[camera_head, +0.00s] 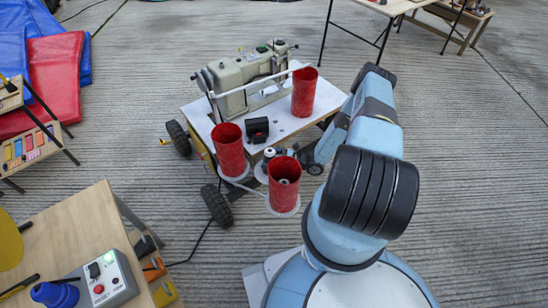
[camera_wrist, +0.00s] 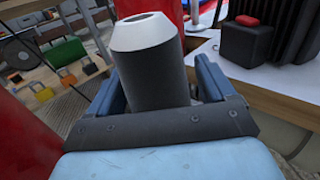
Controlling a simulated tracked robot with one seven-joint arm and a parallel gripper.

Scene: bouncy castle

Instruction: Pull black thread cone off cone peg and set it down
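The black thread cone (camera_wrist: 150,75) stands close in the wrist view, a dark body with a pale tapered top that has an opening. In the head view its pale tip (camera_head: 269,153) shows small between two red cylinders. The cone peg is hidden. My gripper (camera_wrist: 155,95) has one blue finger on each side of the cone. The left finger looks very near or touching it; a narrow gap seems to show at the right. I cannot tell whether the fingers press on it. In the head view my gripper (camera_head: 290,156) is low beside the white cart top.
A sewing machine (camera_head: 245,83) and a black box (camera_head: 257,130) stand on the white cart top (camera_head: 285,125). A wooden table (camera_head: 75,235) is at lower left.

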